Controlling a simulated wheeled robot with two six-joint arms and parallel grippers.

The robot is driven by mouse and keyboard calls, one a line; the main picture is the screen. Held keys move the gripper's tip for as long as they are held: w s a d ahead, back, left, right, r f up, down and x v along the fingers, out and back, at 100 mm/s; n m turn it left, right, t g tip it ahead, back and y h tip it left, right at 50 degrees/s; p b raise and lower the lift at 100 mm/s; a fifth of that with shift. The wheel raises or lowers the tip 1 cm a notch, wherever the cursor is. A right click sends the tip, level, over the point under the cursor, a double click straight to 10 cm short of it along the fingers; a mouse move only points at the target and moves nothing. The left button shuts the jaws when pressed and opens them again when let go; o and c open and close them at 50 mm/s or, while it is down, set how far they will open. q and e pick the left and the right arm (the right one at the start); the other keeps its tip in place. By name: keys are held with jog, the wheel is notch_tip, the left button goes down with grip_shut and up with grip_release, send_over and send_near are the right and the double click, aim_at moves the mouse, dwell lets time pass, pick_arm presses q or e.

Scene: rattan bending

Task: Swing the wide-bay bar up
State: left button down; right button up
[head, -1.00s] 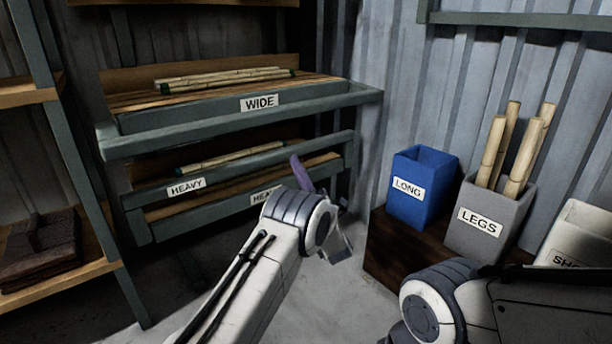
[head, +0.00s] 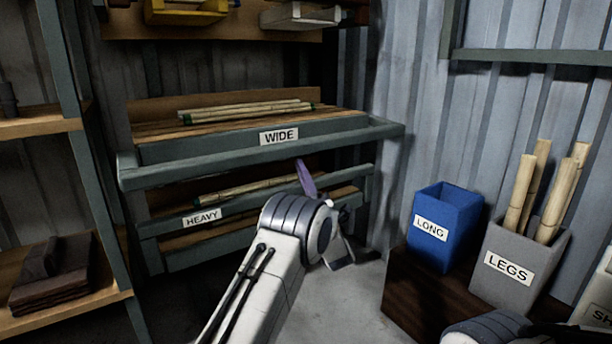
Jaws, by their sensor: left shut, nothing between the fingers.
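The wide-bay bar (head: 225,160) is a grey-green rail running across the front of the rack's upper bay, below the canes. The board behind it carries the WIDE label (head: 279,136). Pale canes with green ends (head: 246,112) lie on the slatted wide shelf above and behind the bar. My left gripper (head: 305,178) shows mostly as a purple tip beyond the white wrist, just below the bar in the picture. It is shut and empty; the wrist hides much of it. I cannot tell its distance from the bar. My right gripper is out of view.
Below is the HEAVY bay (head: 202,217) with canes behind its front rail. At right, a blue LONG bin (head: 444,226) and a grey LEGS bin (head: 511,268) with upright canes stand on a dark box. A side shelf (head: 75,307) stands at left. Bare floor shows between.

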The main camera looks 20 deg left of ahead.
aim_at(303, 151)
pick_arm(q)
jog(key=shift+a+r, duration=0.1)
jog(key=shift+a, duration=0.05)
jog(key=shift+w+a+r, duration=0.2)
jog(key=shift+a+r, duration=0.05)
jog(key=shift+r, duration=0.4)
jog(key=shift+w+a+r, duration=0.2)
jog(key=shift+a+r, duration=0.05)
jog(key=shift+r, duration=0.4)
jog(key=shift+r+p, duration=0.2)
jog(key=shift+p, duration=0.15)
jog(key=shift+s+d+r+p, duration=0.15)
jog(key=shift+d+r+p, duration=0.05)
jog(key=shift+r, duration=0.65)
jog(key=shift+s+d+r+p, duration=0.1)
jog(key=shift+d+r+p, duration=0.1)
jog(key=shift+r, duration=0.6)
jog(key=shift+r, duration=0.15)
